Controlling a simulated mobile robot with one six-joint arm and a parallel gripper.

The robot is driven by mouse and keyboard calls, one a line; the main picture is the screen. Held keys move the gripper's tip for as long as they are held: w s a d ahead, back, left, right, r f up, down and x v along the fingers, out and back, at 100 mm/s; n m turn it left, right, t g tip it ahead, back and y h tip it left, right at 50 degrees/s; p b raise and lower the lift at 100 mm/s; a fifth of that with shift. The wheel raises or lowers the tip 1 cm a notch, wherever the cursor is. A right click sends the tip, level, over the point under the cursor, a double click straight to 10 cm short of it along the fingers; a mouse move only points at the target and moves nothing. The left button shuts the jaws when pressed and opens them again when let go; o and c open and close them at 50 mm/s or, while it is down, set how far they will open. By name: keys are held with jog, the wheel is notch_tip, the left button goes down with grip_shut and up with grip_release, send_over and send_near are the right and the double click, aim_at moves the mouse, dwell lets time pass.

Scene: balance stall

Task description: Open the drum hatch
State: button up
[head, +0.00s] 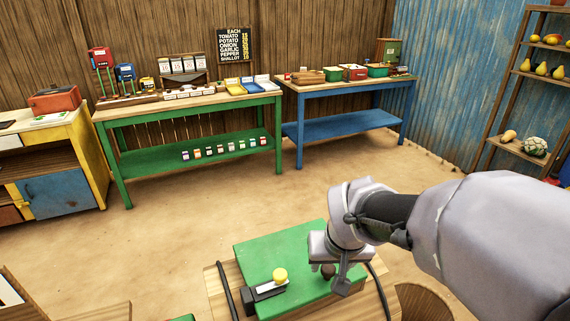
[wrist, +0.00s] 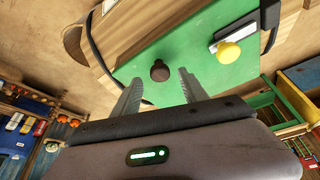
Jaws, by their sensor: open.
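The drum hatch (head: 275,242) is a flat green panel on top of a wooden drum (head: 216,287), and it lies closed. It also fills the middle of the wrist view (wrist: 190,50). A dark brown knob (wrist: 160,70) stands on the hatch, partly hidden by my gripper in the head view. A yellow round knob (head: 280,275) sits on a dark and pale latch piece (head: 265,291) near the hatch's edge. My gripper (wrist: 158,78) is open, and the brown knob appears between its fingertips. I see no contact with the knob.
A green table (head: 195,155) and a blue table (head: 350,125) with goods stand along the back wall. A shelf with fruit (head: 515,95) is at the right. Open floor lies between the drum and the tables.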

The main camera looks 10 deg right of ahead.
jog(key=x, duration=0.2)
jog(key=shift+w+f+b, duration=0.15)
jog(key=shift+f+b, duration=0.1)
jog(key=shift+b, duration=0.05)
jog(key=shift+c, duration=0.4)
grip_shut()
dwell(0.9)
